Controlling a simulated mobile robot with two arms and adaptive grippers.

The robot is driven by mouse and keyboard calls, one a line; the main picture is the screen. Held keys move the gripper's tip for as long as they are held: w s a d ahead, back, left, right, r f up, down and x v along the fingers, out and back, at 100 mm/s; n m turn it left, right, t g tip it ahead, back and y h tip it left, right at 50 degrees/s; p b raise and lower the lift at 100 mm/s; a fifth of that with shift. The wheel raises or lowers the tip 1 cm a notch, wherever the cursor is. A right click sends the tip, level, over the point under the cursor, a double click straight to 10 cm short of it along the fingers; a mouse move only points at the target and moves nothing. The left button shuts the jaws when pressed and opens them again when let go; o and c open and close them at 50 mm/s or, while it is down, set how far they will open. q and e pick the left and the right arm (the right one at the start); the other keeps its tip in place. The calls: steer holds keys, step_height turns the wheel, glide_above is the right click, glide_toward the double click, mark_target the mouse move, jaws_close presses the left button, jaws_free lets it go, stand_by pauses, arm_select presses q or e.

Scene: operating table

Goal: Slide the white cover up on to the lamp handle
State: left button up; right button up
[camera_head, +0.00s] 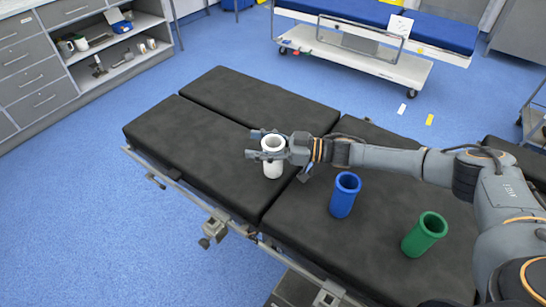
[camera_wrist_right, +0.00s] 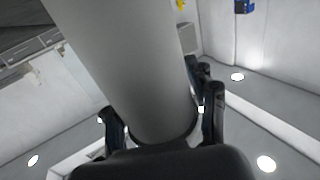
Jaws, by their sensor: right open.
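The white cover (camera_head: 273,170) is an open-topped tube standing upright on the black operating table (camera_head: 180,132). My right gripper (camera_head: 254,145) reaches in from the right at the height of its upper part. Its fingers are open, one on each side of the cover. In the right wrist view the cover (camera_wrist_right: 120,60) is a large pale cylinder between the two dark fingers (camera_wrist_right: 160,115); I cannot tell whether they touch it. The lamp handle is not in view. My left gripper is not in view.
A blue tube (camera_head: 342,200) and a green tube (camera_head: 421,240) stand on the table to the right, below my right arm. The left part of the tabletop is clear. A trolley bed (camera_head: 350,62) stands behind, and grey cabinets (camera_head: 40,85) with shelves are at the left.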

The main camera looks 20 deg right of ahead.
steer(key=c, duration=1)
steer(key=shift+c, duration=0.4)
